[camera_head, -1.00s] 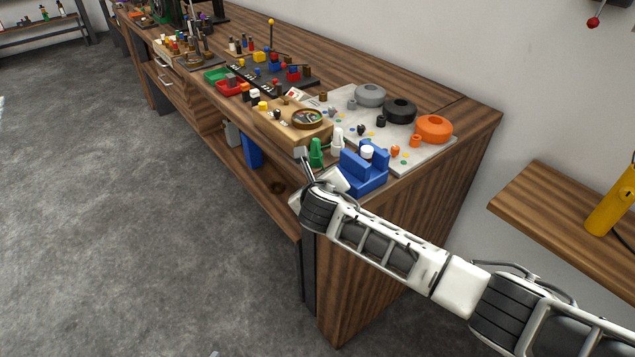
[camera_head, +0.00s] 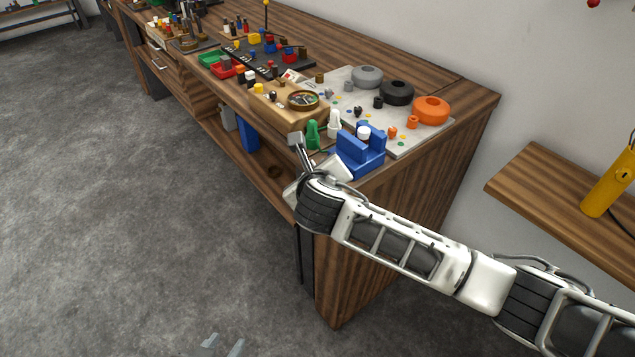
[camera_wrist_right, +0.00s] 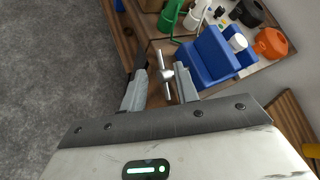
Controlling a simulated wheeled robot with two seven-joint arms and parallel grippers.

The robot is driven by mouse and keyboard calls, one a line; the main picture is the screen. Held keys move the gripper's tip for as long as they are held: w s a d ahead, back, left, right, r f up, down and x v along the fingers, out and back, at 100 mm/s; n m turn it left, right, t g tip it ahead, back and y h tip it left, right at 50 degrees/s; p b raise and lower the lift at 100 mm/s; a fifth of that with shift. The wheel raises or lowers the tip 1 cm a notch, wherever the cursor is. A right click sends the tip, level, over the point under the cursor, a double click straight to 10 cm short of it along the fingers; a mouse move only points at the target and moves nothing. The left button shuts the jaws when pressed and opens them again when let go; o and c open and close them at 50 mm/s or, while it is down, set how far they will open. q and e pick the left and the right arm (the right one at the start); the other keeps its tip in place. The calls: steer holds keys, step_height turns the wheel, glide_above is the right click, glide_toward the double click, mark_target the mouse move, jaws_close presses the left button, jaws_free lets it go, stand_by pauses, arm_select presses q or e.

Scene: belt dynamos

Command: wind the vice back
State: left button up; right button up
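The blue vice (camera_head: 360,158) stands at the near right corner of the wooden bench, with a white cylinder (camera_head: 363,133) between its jaws. It also shows in the right wrist view (camera_wrist_right: 213,58). Its metal T-shaped handle (camera_wrist_right: 167,75) sticks out towards my right gripper. My right gripper (camera_wrist_right: 160,88) is open, one finger on each side of the handle, with visible gaps. In the head view, the right gripper (camera_head: 305,155) is beside the vice at the bench's front edge, partly hidden by its own wrist. My left gripper (camera_head: 222,346) shows only its fingertips at the bottom edge, apart and empty.
Green (camera_head: 313,134) and white (camera_head: 334,124) bottles stand close beside the vice. A grey board (camera_head: 345,86) with grey, black and orange round parts lies behind it. A wooden block (camera_head: 283,106) carries a round dish. The floor left of the bench is clear.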

steer(key=v, duration=0.9)
